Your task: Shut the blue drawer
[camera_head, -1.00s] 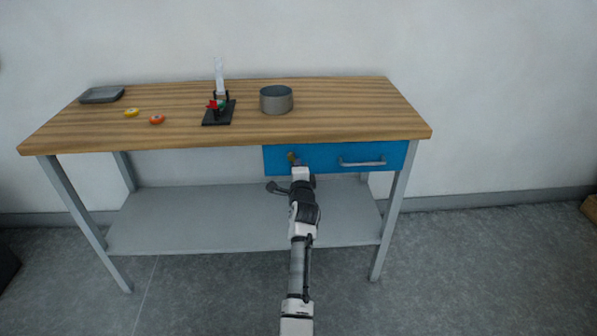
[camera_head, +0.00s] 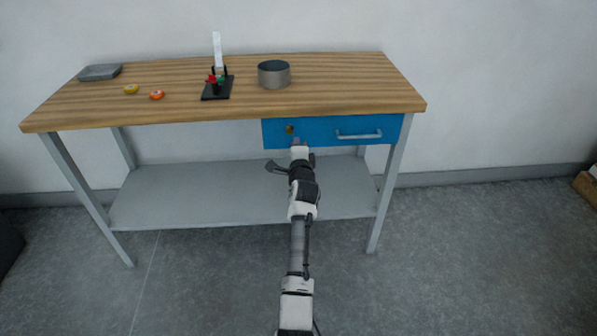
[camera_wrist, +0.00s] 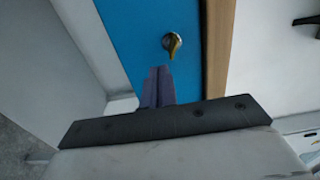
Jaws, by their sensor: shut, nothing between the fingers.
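The blue drawer (camera_head: 340,131) is under the right part of the tabletop. Its front looks about level with the tabletop's front edge, and I see no clear gap. It has a silver bar handle (camera_head: 359,135) on its right and a brass-coloured key (camera_head: 289,129) in a round lock on its left. My gripper (camera_head: 300,143) is shut and empty at the lower left of the front, just below the key. In the wrist view, my gripper's fingertips (camera_wrist: 159,74) point at the blue front (camera_wrist: 140,35), near the key (camera_wrist: 173,44). I cannot tell whether they touch.
The wooden tabletop (camera_head: 330,99) holds a round grey pot (camera_head: 274,74), a black stand (camera_head: 217,87), yellow (camera_head: 131,89) and orange (camera_head: 157,95) rolls, and a grey tray (camera_head: 100,72). A grey shelf (camera_head: 190,195) is below. The floor in front is clear.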

